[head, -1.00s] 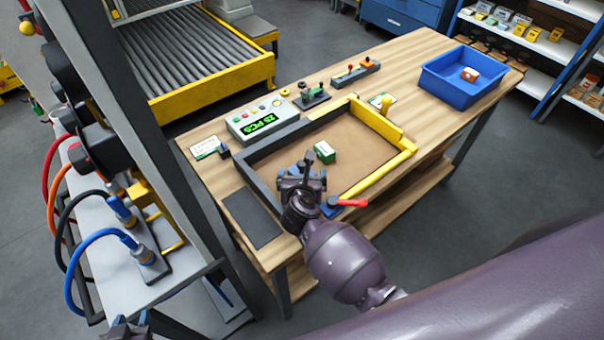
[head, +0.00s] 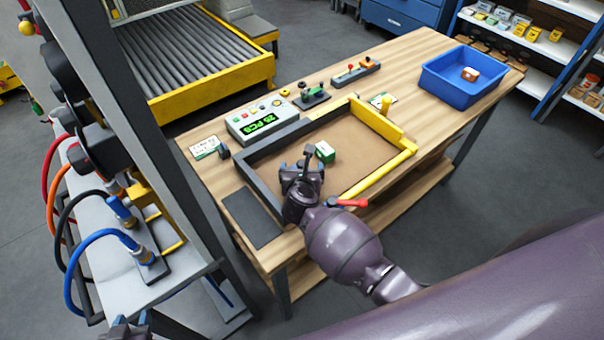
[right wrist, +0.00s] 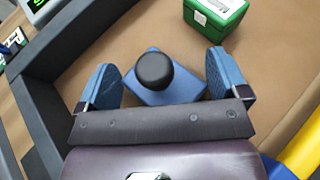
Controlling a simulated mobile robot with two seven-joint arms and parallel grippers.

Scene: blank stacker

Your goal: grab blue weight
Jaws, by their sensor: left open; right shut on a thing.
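The blue weight (right wrist: 160,88) has a blue block base and a round black knob (right wrist: 154,70) on top. My left gripper (head: 126,330) is open at the bottom left edge of the head view, mostly cut off and away from the table.
A green box with a white label (head: 325,151) stands in the tray just beyond my right gripper. A red handle (head: 348,203) is at the tray's front edge beside my arm. A counter box (head: 257,120) stands behind, and a blue bin (head: 464,88) at the far right.

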